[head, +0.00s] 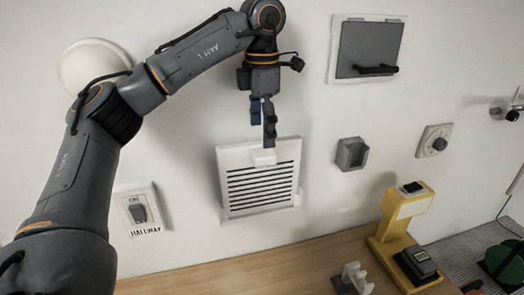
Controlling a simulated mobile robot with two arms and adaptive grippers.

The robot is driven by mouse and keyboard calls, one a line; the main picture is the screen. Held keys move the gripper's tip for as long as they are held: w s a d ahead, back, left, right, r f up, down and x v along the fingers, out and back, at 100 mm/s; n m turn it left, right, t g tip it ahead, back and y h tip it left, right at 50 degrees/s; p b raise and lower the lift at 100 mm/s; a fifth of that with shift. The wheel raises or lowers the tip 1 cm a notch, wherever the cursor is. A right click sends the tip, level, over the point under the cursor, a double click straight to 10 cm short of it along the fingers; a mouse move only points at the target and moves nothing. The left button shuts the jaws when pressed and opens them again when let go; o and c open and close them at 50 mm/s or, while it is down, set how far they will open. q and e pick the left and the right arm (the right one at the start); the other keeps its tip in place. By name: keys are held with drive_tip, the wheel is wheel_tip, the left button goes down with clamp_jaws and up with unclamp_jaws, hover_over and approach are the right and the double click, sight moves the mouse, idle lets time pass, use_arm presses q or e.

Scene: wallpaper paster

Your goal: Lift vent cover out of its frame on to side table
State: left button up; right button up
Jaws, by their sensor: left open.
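The white vent cover (262,188) with dark horizontal slots sits in its white frame (226,213) on the wall, at the middle of the head view. A small white tab (263,157) stands out at its top. My left gripper (264,128) is open, pointing down just above the tab, with one finger close to it. I cannot tell whether it touches. The wooden side table (250,275) runs below the vent. My right gripper is not in view.
The table's left part is clear.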

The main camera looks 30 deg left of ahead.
sight(262, 149)
use_arm(q)
drive_tip(key=shift+f+p, duration=0.55)
drive_tip(key=shift+f, duration=2)
drive_tip(key=c, duration=1.4)
drive_tip(key=shift+r+p, duration=2.35)
drive_tip(key=shift+r, duration=0.7)
wheel_tip(262, 149, up, 4)
drive_tip(key=p, duration=0.3)
